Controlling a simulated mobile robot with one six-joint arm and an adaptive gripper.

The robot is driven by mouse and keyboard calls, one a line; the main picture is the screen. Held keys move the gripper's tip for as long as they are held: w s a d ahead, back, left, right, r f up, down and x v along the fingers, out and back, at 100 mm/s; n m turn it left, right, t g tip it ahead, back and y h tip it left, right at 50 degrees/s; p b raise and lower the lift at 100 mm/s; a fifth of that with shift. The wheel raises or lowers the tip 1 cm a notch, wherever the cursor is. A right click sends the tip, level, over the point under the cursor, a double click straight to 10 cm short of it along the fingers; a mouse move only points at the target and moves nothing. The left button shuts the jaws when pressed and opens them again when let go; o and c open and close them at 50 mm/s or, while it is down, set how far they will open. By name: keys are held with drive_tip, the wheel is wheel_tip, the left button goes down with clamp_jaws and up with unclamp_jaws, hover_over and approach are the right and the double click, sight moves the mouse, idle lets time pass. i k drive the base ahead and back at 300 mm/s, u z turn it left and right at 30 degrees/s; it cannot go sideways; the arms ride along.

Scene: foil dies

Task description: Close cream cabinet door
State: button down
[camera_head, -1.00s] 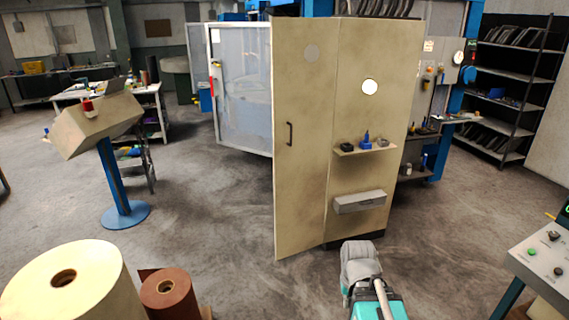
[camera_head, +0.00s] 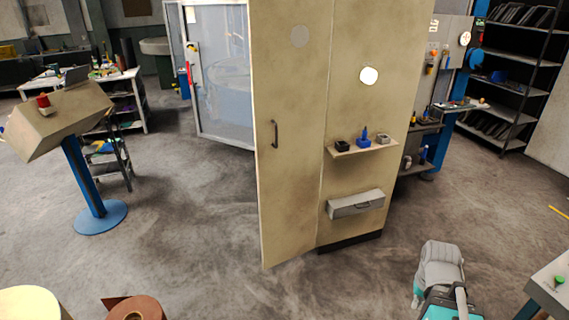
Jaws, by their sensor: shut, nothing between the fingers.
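The tall cream cabinet (camera_head: 375,110) stands in the middle of the view. Its cream door (camera_head: 290,180) is the left panel, with a dark bar handle (camera_head: 274,133) near its left edge. The door meets the other panel along a vertical edge and stands at an angle to it, its lower left corner nearer to me. It looks open, but the cabinet's inside is hidden. My arm (camera_head: 441,266) shows at the bottom right, apart from the cabinet. Its gripper fingers do not show.
A small shelf (camera_head: 364,147) and a grey box (camera_head: 355,204) stick out from the cabinet's right panel. A blue-footed stand (camera_head: 100,217) is at left. Rolls (camera_head: 30,303) and a control desk (camera_head: 551,286) are at the bottom corners. The floor before the door is clear.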

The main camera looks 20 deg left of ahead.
sight(290, 40)
drive_tip(key=i, duration=0.55)
drive_tip(key=u, duration=0.6)
drive_tip(key=i, duration=0.75)
drive_tip(key=u, duration=0.65)
